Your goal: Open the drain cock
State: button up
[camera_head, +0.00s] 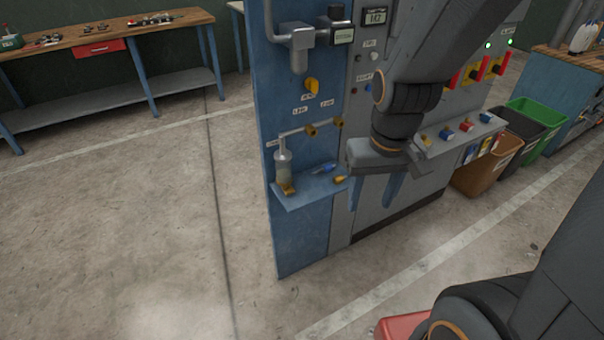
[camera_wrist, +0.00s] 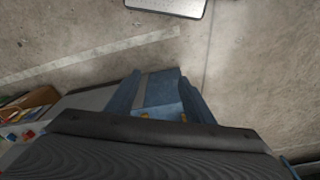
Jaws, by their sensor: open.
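A blue panel (camera_head: 300,235) carries a pipe with brass fittings (camera_head: 310,131) and a clear bowl (camera_head: 283,163) hanging from its left end. A brass-yellow part (camera_head: 288,188) sits under the bowl, at the small blue shelf; it may be the drain cock, but I cannot tell for sure. My gripper (camera_head: 374,195) is open and empty, fingers pointing down, right of the shelf and apart from the brass part. In the wrist view my gripper (camera_wrist: 160,98) has its two blue fingers spread. Small yellow bits show low between them, partly hidden by my gripper body.
A yellow knob (camera_head: 312,86) is higher on the panel. A blue-handled tool (camera_head: 323,168) and a yellow-tipped one (camera_head: 340,179) lie on the shelf. Brown (camera_head: 477,176) and green (camera_head: 533,118) bins stand right. A workbench (camera_head: 100,40) is back left. The floor left of the panel is clear.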

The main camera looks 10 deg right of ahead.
aim_at(289, 190)
jog(key=u, duration=0.85)
jog(key=k, duration=1.1)
jog(key=z, duration=1.3)
jog(key=i, duration=0.5)
jog(key=u, duration=0.15)
